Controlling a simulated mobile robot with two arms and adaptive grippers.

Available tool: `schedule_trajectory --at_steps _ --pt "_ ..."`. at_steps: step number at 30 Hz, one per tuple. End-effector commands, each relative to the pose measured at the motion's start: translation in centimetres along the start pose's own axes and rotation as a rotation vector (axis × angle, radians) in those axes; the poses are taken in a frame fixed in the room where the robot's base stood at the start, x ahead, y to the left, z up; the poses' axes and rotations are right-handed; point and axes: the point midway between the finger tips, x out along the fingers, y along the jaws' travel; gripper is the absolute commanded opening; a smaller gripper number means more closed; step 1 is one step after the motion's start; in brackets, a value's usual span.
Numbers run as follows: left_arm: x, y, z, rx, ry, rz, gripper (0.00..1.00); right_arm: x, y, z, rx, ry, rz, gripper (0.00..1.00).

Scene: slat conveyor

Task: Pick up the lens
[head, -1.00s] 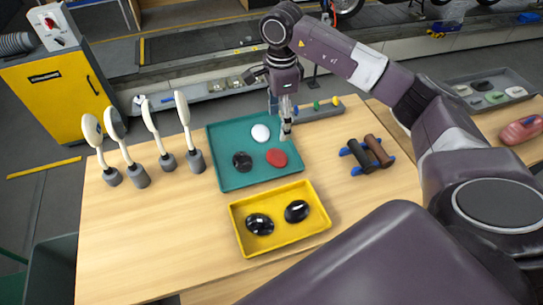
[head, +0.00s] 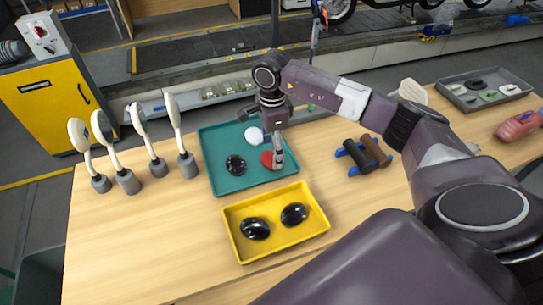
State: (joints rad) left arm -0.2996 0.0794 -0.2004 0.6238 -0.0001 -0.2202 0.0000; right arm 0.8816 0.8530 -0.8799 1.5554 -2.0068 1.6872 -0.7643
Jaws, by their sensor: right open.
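A red oval lens (head: 267,158) lies at the right side of a teal tray (head: 228,184) on the wooden table. A white lens (head: 254,134) and a black lens (head: 235,164) lie in the same tray. Two glossy black oval pieces, left (head: 256,229) and right (head: 294,214), lie in a yellow tray (head: 242,250) nearer to me. My right gripper (head: 278,163) points down at the red lens, its open fingers overlapping the lens's right side in the picture. I cannot tell whether they touch it. My left gripper is not in view.
Several white-headed stands (head: 127,182) stand on the table's left. Brown and black grips lie on a blue holder (head: 354,171) to the right. A grey tray (head: 452,98) with several oval pieces and a red item (head: 520,126) are farther right. Bare table (head: 150,240) lies front left.

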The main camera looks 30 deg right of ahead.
Motion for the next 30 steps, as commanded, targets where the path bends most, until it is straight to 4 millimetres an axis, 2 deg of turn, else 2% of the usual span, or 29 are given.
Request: schedule_trajectory --at_steps 1,6,13,22,30 --pt "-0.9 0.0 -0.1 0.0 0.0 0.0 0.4 0.4 0.2 0.0 0.001 0.002 0.005 0.65" --pt "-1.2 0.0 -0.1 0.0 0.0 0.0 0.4 2.2 0.1 0.0 0.001 0.0 0.001 0.65" --pt "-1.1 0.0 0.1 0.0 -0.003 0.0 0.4 2.5 0.0 0.0 0.001 0.0 -0.001 0.65" --pt "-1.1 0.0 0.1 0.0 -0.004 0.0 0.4 2.5 0.0 0.0 0.001 0.0 -0.001 0.33" --pt "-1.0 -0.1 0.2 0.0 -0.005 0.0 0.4 2.3 0.0 0.0 0.001 0.0 -0.002 0.33"
